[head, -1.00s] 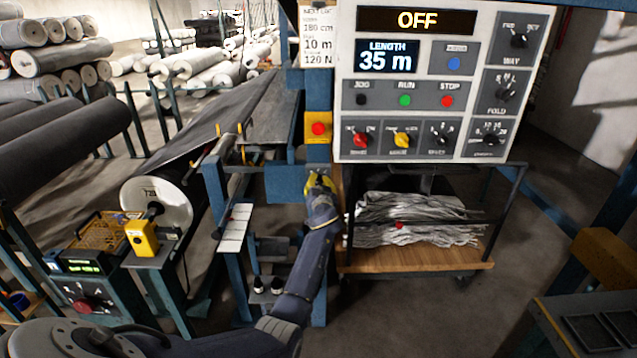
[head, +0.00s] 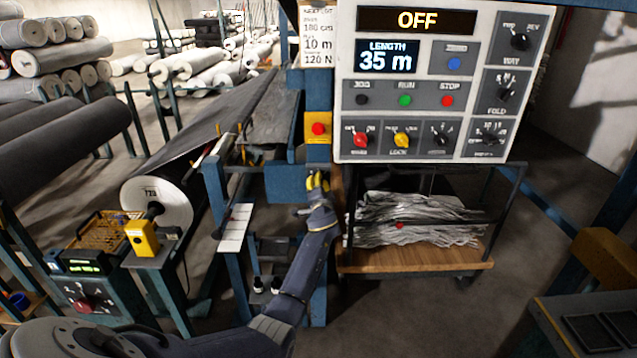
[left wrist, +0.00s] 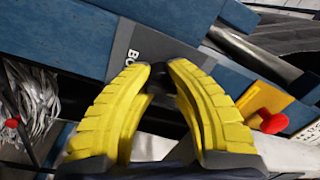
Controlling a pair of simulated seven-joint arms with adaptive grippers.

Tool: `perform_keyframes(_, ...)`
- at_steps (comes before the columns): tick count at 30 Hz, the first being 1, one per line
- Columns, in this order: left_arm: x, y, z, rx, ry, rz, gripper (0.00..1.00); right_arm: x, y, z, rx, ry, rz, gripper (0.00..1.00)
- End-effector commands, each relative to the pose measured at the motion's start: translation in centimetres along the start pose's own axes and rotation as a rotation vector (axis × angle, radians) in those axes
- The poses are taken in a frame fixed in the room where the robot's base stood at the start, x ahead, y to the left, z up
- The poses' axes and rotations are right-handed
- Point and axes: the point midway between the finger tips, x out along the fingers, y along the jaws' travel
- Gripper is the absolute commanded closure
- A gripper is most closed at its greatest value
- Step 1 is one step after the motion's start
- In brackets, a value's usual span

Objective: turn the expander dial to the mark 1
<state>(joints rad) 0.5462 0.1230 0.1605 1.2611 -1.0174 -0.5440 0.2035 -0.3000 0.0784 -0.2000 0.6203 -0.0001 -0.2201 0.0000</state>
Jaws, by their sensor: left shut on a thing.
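My left gripper (head: 318,181) is at the blue machine post, below the yellow plate with the red button. In the left wrist view its yellow fingers (left wrist: 164,70) are closed on a small black dial knob (left wrist: 160,76). The knob sits by a dark grey label plate (left wrist: 133,52) lettered "BO", the rest hidden by a finger. I take this knob as the expander dial. Its pointer and the mark 1 are hidden by the fingers. In the head view the gripper covers the dial. My right gripper is not in view.
A red button on a yellow plate (head: 318,129) is just above the gripper. The control panel (head: 428,120), reading OFF and 35 m, hangs above right. A wooden cart (head: 415,262) with crumpled grey cloth stands right of my forearm.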

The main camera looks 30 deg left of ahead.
Motion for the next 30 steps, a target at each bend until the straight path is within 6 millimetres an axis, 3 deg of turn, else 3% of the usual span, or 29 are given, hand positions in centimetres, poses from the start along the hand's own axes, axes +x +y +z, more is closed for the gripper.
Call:
perform_keyframes(19, -0.06, 0.18, 0.01, 0.052, 0.004, 0.001, 1.00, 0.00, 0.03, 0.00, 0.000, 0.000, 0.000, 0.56)
perform_keyframes(20, -0.06, 0.18, 0.02, 0.052, 0.004, 0.001, 0.81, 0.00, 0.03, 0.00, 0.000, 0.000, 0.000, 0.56)
perform_keyframes(28, -0.03, 0.09, 0.01, 0.052, 0.004, 0.000, 0.50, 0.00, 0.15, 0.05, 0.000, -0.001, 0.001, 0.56)
perform_keyframes(30, -0.02, 0.07, 0.01, 0.052, 0.004, 0.000, 0.48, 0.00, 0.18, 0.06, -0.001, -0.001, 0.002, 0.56)
